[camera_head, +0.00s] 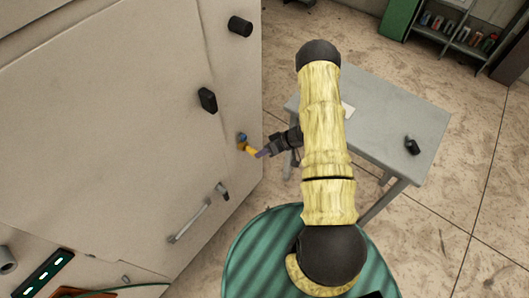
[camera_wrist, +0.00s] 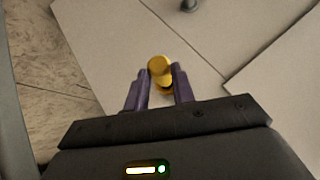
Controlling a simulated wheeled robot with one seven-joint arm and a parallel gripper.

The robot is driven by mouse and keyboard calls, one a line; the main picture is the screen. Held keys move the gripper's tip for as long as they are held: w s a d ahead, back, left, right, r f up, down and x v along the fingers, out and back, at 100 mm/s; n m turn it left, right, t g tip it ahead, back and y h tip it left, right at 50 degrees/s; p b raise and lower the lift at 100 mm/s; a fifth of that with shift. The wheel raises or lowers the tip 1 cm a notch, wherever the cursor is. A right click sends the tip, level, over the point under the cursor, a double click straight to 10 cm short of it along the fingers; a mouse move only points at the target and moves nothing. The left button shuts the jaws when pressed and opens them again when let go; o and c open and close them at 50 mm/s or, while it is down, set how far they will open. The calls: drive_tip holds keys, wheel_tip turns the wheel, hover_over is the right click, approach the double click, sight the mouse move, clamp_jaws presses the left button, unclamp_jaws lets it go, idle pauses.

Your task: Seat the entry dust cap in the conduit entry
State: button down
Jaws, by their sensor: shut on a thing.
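A yellow cap-like piece (camera_wrist: 159,68), which I take to be the dust cap, sits between the two purple fingers of my gripper (camera_wrist: 160,80) in the wrist view. My gripper is shut on it. In the head view, my gripper (camera_head: 263,153) is close to the right part of the beige cabinet front, and the yellow piece (camera_head: 249,149) shows at its tips. A small blue fitting (camera_head: 242,137) on the cabinet lies right beside the yellow piece; it may be the conduit entry. I cannot tell whether the two touch. The entry's opening is not visible.
The beige cabinet (camera_head: 110,120) carries black knobs (camera_head: 207,100) and a bar handle (camera_head: 203,215) near my gripper. A grey table (camera_head: 385,120) with a small black part (camera_head: 412,146) stands to the right. Shelves (camera_head: 455,35) stand at the back right.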

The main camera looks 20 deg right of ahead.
drive_tip(key=shift+w+a, duration=0.85)
drive_tip(key=shift+w, duration=0.25)
idle(0.5)
drive_tip(key=c, duration=1.1)
unclamp_jaws()
drive_tip(key=shift+s+d, duration=0.1)
drive_tip(key=shift+s+d+p, duration=0.5)
drive_tip(key=shift+s+d, duration=0.35)
drive_tip(key=shift+s, duration=0.35)
drive_tip(key=shift+s+d+p, duration=0.5)
drive_tip(key=shift+s+d, duration=0.35)
drive_tip(key=shift+s, duration=0.3)
